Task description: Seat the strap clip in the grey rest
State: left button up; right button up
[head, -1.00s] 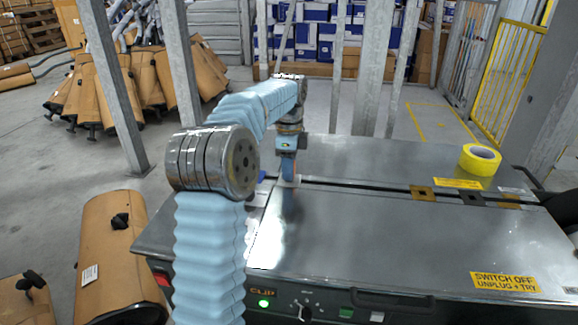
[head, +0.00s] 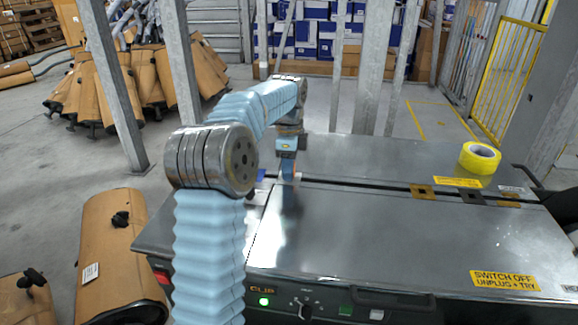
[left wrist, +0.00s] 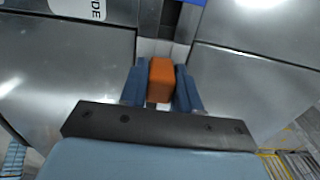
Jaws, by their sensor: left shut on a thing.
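My left gripper (head: 288,178) is over the slot between the metal top plates of the bench machine. In the left wrist view its two blue fingers (left wrist: 161,84) are shut on an orange block, which I take to be the strap clip (left wrist: 160,80). A light grey piece (left wrist: 161,47) lies in the gap just beyond the clip and may be the grey rest. I cannot tell whether the clip touches it. In the head view the clip is mostly hidden by the gripper. My right gripper is not in view.
The metal machine top (head: 380,230) is broad and mostly clear. A yellow tape roll (head: 480,158) stands at its far right. Brass-coloured plates (head: 422,192) lie along the slot. Wrapped mufflers (head: 110,250) lie on the floor at left, and steel posts (head: 368,70) rise behind.

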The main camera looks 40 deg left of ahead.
pick_arm(q)
jog(key=o, duration=1)
jog(key=shift+f, duration=0.1)
jog(key=shift+o, duration=0.2)
notch_tip(320, 180, up, 14)
jog(key=p, duration=0.1)
jog(key=shift+p, duration=0.35)
jog(key=shift+f, duration=0.15)
